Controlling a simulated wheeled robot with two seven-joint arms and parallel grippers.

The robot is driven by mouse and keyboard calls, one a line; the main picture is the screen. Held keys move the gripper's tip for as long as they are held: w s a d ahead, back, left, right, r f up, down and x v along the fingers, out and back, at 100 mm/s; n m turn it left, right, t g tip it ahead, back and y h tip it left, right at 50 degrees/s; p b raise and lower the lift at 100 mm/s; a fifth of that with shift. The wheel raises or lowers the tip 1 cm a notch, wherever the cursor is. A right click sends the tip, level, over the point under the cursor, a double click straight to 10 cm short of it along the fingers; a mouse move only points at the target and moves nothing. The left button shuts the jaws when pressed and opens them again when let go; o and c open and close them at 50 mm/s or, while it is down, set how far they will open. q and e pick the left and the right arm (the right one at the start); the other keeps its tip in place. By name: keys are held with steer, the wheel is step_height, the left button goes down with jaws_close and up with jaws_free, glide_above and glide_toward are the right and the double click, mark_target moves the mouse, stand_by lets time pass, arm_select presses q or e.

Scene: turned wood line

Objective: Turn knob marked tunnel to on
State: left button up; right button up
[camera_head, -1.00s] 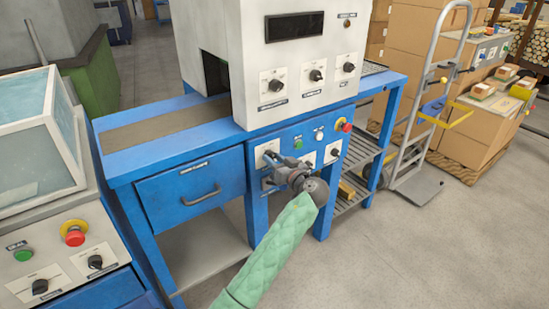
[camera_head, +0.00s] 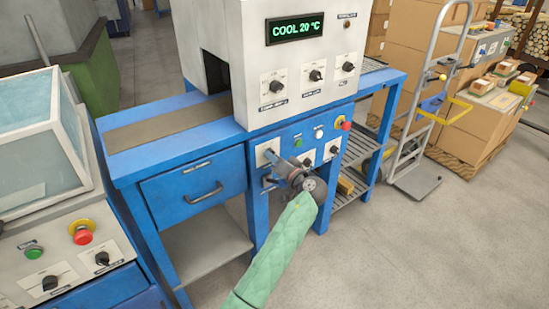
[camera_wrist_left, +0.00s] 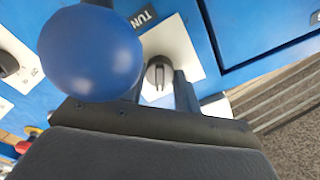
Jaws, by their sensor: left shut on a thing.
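The tunnel knob (camera_wrist_left: 158,74) is a dark round knob on a white plate in the left wrist view. The label beside it (camera_wrist_left: 143,17) shows only "TUN"; the rest is hidden. My left gripper (camera_wrist_left: 160,90) is shut on this knob, one finger on each side. In the head view my left gripper (camera_head: 272,161) reaches the left white plate on the blue front panel (camera_head: 312,126) and hides the knob there. My right gripper is not in view.
Other knobs (camera_head: 334,150), a green button (camera_head: 298,142) and a red button (camera_head: 346,126) sit close by on the same panel. A blue ball (camera_wrist_left: 90,52) covers part of the left wrist view. A hand truck (camera_head: 420,120) and boxes stand at right.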

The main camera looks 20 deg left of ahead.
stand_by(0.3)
arm_select(q)
steer(key=o, duration=1)
steer(key=shift+d, duration=0.15)
steer(key=b+v, duration=0.1)
steer(key=v, duration=0.6)
steer(key=shift+s+d, duration=0.25)
